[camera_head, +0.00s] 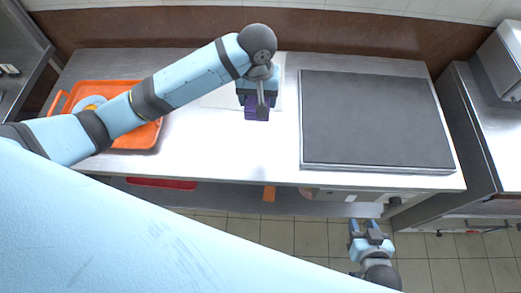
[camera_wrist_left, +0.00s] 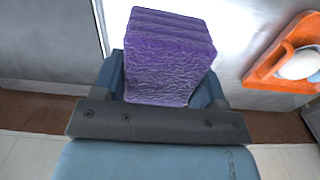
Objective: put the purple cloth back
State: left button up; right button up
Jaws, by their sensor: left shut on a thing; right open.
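The purple cloth (camera_head: 257,108) is a folded block between the fingers of my left gripper (camera_head: 257,100), over the back middle of the white counter. My left arm and gripper hide part of it in the head view. In the left wrist view the purple cloth (camera_wrist_left: 168,60) stands up out of the shut left gripper (camera_wrist_left: 168,92), its ridged folded edge on top. I cannot tell whether it touches the counter. My right gripper (camera_head: 371,228) is open and empty, in front of the counter's front edge, over the tiled floor.
An orange tray (camera_head: 137,139) with a pale rounded item lies at the counter's left, partly behind my left arm. A dark flat griddle plate (camera_head: 375,118) covers the right part. A pale board (camera_head: 215,98) lies under my left gripper. The counter's (camera_head: 230,150) front middle is clear.

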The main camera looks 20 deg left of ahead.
pick_arm(q)
send_over(262, 147)
notch_tip(262, 147, down, 16)
jog(key=shift+f, duration=0.15)
notch_tip(262, 147, down, 4)
jog(key=shift+f, duration=0.45)
jog(key=shift+f, duration=0.15)
jog(key=o, duration=0.8)
jog(key=shift+o, duration=0.2)
